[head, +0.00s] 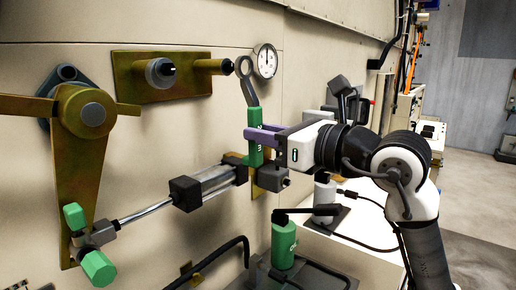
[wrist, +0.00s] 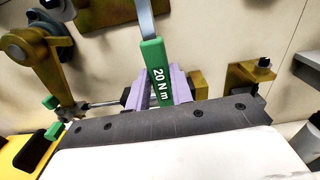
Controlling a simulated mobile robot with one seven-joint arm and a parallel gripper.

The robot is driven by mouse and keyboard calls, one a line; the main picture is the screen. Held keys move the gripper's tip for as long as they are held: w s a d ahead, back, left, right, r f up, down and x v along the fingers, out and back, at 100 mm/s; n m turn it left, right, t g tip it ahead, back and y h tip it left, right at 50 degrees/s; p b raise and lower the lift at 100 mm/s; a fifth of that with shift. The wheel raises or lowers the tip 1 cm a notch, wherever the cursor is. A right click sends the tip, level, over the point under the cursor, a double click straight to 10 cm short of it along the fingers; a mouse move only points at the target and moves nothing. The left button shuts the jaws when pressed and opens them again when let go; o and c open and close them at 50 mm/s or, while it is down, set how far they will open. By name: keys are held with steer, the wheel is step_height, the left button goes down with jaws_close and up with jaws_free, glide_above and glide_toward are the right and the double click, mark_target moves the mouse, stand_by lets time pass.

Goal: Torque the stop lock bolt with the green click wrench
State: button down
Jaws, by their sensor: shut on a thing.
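The green click wrench (head: 254,150) is upright in my gripper (head: 262,134), its grey shank and ring end pointing up. In the wrist view its green handle (wrist: 155,68) reads "20 N m" and sits between the purple fingers (wrist: 160,92); the ring end is out of that view. My gripper is shut on the handle, in front of the wall. I cannot tell which is the stop lock bolt. The ring is right of both, apart from them.
A brass lever (head: 72,165) with green knobs joins a cylinder (head: 210,183) by a rod, below the plate. A gauge (head: 265,61) is close behind the ring. A green-bodied tool (head: 283,245) with a black lever stands below my gripper. A white bench (head: 370,225) lies right.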

steer(key=w+d+r+n, duration=0.3)
steer(key=w+n, duration=0.3)
steer(key=n, duration=0.2)
steer(key=shift+d+n, duration=0.25)
steer(key=shift+n, duration=0.05)
steer(key=shift+w+a, duration=0.15)
steer(key=shift+w, duration=0.05)
stand_by(1.1)
steer(key=shift+w+a, duration=0.25)
steer(key=shift+a, duration=0.1)
steer(key=shift+w+a+b, duration=0.15)
steer(key=shift+a+b, duration=0.05)
steer(key=shift+b, duration=0.25)
stand_by(1.0)
steer(key=shift+a, duration=0.1)
stand_by(0.4)
